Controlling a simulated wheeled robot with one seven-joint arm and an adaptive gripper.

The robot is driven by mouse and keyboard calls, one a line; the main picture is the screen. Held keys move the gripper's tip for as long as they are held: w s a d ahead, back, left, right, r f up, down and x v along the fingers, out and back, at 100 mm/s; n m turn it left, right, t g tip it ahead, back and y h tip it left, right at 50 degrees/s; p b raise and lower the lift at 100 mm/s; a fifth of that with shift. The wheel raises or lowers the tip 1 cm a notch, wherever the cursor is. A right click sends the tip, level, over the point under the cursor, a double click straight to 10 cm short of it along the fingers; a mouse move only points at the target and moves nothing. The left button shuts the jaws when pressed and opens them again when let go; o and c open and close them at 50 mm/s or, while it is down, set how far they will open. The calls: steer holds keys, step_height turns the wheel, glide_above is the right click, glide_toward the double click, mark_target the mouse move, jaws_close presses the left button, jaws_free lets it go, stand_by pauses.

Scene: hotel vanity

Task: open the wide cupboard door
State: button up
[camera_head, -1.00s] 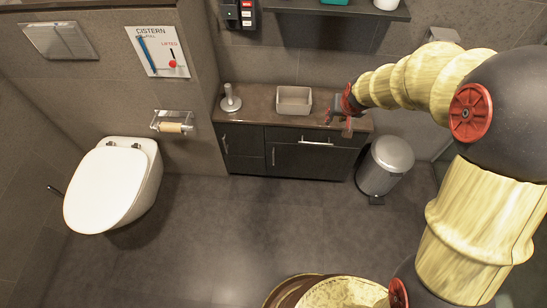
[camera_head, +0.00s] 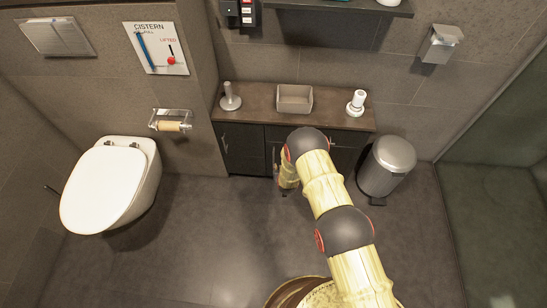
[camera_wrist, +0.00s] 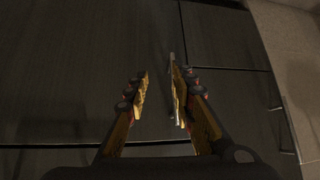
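The wide cupboard door (camera_wrist: 70,70) is a dark panel filling the left of the wrist view, which seems to be upside down. It looks shut. Its slim metal bar handle (camera_wrist: 172,62) stands near the door's edge. My gripper (camera_wrist: 160,80) is open, with one finger on each side of the handle. The handle is close to the right finger; I cannot tell whether they touch. In the head view my arm covers most of the wide door (camera_head: 345,160) and much of the gripper.
The narrow cupboard front (camera_head: 242,147) adjoins on the left. The counter (camera_head: 250,105) holds a tray (camera_head: 295,99), a grey stand (camera_head: 231,98) and a white bottle (camera_head: 357,103). A bin (camera_head: 388,165) stands to the right. A toilet (camera_head: 105,185) is at left. The floor (camera_head: 200,235) between is clear.

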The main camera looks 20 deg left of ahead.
steer(key=shift+w+a+f+t+y+b, duration=0.1)
steer(key=shift+w+a+t+y+b, duration=0.55)
steer(key=shift+w+a+t, duration=0.6)
steer(key=shift+w+a+f+t+y+b, duration=0.1)
steer(key=shift+w+a+t+y+b, duration=0.65)
steer(key=shift+t, duration=0.85)
steer(key=shift+w+a+t+y+b, duration=0.55)
steer(key=shift+w+a+t, duration=0.4)
steer(key=shift+t, duration=0.5)
steer(key=shift+w+d, duration=0.15)
steer(key=shift+c, duration=0.7)
jaws_close()
